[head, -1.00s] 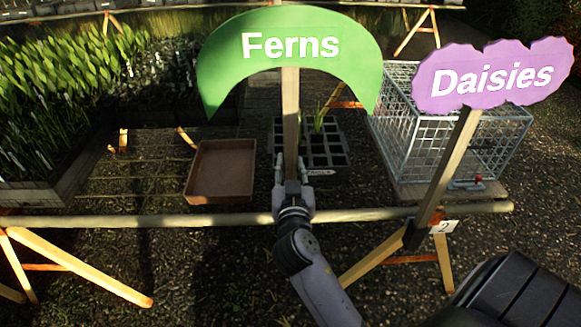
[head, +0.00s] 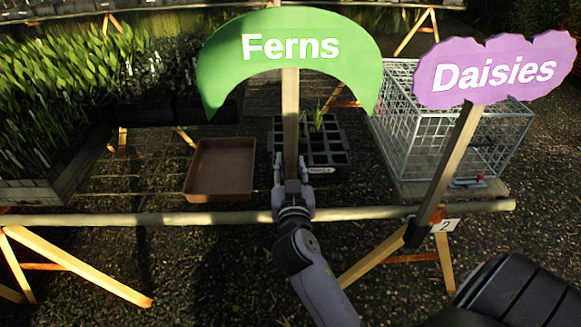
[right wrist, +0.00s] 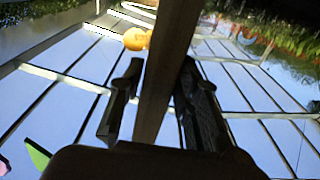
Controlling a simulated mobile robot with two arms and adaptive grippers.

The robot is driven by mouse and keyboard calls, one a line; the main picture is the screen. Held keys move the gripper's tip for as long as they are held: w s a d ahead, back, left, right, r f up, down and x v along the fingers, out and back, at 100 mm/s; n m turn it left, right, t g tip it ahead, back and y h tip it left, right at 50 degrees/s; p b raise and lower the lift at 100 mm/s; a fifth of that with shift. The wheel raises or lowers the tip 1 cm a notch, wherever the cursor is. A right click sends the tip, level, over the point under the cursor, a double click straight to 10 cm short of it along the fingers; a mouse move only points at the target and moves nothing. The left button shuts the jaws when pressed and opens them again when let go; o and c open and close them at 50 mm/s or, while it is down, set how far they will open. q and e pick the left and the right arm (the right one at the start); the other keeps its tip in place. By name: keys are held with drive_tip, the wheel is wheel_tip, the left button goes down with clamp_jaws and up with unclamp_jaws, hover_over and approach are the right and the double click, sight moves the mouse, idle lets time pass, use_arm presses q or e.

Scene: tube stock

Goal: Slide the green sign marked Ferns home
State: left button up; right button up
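The green arched sign marked Ferns (head: 290,48) stands upright on a wooden stick (head: 290,110), in the middle of the head view. My right gripper (head: 291,170) is at the lower part of this stick, by the wooden rail (head: 150,219), with one finger on each side. In the right wrist view the stick (right wrist: 172,60) runs between the fingers (right wrist: 160,85), with narrow gaps showing beside it, so the gripper looks open around it. The stick's foot is hidden behind the gripper. My left gripper is not in view.
The purple sign marked Daisies (head: 494,70) stands tilted to the right, in a dark holder (head: 418,235) on the rail. Behind the rail are a brown tray (head: 219,170), a dark cell tray (head: 325,158) and a wire crate (head: 420,140). The rail is clear left of my gripper.

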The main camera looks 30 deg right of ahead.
sight(290, 131)
drive_tip(key=o, duration=0.4)
drive_tip(key=shift+f, duration=0.1)
drive_tip(key=shift+f, duration=0.1)
wheel_tip(290, 131, up, 10)
drive_tip(key=shift+r, duration=0.1)
idle(0.8)
